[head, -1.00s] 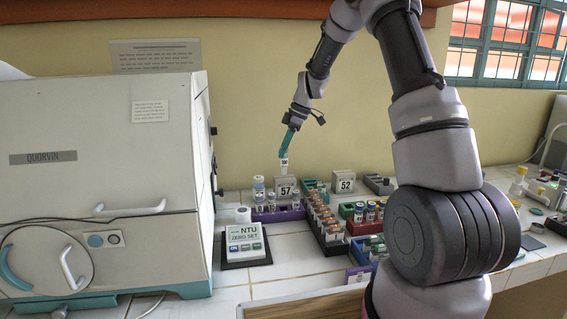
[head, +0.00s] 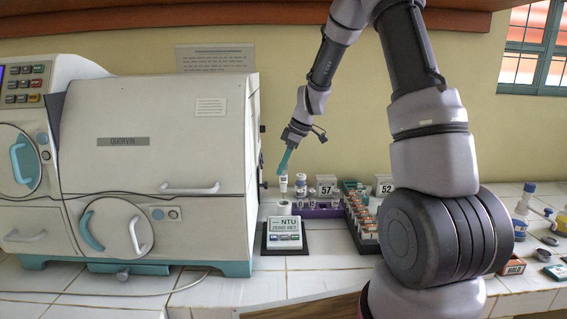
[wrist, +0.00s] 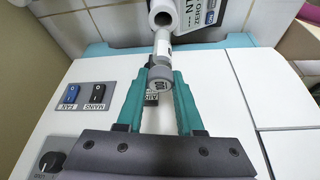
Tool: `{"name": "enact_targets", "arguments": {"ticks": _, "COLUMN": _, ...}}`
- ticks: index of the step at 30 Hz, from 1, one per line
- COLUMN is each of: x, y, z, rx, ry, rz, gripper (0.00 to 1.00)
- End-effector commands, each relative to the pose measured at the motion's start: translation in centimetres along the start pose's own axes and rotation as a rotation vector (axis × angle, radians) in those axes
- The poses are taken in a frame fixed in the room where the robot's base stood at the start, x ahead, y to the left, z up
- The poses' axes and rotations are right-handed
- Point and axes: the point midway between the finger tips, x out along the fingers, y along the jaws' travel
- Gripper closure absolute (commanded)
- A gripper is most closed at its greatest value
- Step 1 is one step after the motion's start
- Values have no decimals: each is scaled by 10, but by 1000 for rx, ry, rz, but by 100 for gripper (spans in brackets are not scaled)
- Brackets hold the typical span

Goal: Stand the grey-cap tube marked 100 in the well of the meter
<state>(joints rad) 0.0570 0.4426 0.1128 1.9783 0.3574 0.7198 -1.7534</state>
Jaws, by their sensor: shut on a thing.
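My gripper (head: 285,163) has teal fingers, which also show in the wrist view (wrist: 158,92). The tube hangs roughly upright. The meter (head: 285,240), labelled NTU ZERO SET, stands on a dark base below it. Its round well (head: 284,208) is at the back of the meter and shows as a white ring (wrist: 162,14) in the wrist view. The tube's lower end appears just above the well; I cannot tell the exact gap.
A large white cabinet (head: 160,155) stands close on the left; its switches (wrist: 85,93) show in the wrist view. A purple rack (head: 322,212) with vials and a 57 sign is right of the well. More racks stand beyond it. Tiles in front are clear.

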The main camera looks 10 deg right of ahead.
Motion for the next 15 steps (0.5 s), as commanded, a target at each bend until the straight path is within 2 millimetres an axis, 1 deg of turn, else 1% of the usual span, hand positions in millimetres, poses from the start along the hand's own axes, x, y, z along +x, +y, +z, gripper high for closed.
{"name": "enact_targets", "arguments": {"ticks": 15, "x": 24, "y": 0, "z": 10, "rx": -1, "ry": -1, "rz": -2, "gripper": 100}}
